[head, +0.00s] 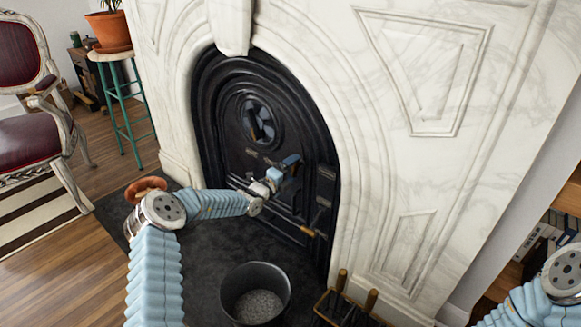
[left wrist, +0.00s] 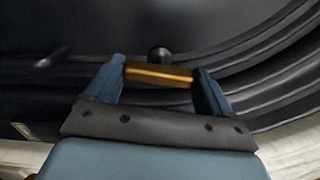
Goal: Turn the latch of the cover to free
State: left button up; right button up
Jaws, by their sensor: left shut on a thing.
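The black arched cover (head: 235,140) fills the fireplace opening and appears closed. My left gripper (head: 290,162) is at the right side of the cover. In the left wrist view, its two blue fingers hold the ends of a short brass-coloured latch handle (left wrist: 158,74) between them. A dark round knob (left wrist: 160,54) shows just behind the handle. In the head view my gripper hides the held handle. A second latch with a brass-coloured handle (head: 308,231) sits lower on the cover, clear of my gripper. My right gripper is out of view; only part of that arm shows at lower right.
A dark metal bucket (head: 256,292) stands on the hearth below my left arm. A fire tool stand (head: 345,306) is to its right. A stool with a potted plant (head: 110,32) and a chair (head: 35,140) stand at left. White marble (head: 375,150) surrounds the cover.

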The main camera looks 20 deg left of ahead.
pick_arm(q)
jog(key=shift+r+n, duration=0.2)
jog(key=shift+n, duration=0.4)
jog(key=shift+d+n+p, duration=0.1)
jog(key=shift+n+p, duration=0.2)
jog(key=shift+p, duration=0.05)
jog(key=o, duration=1.4)
jog(key=shift+c, duration=0.2)
jog(key=shift+f, duration=0.1)
jog(key=shift+s+a, duration=0.2)
jog(key=shift+s, duration=0.1)
jog(key=v, duration=1.3)
jog(key=shift+p, duration=0.35)
jog(key=shift+s, duration=0.1)
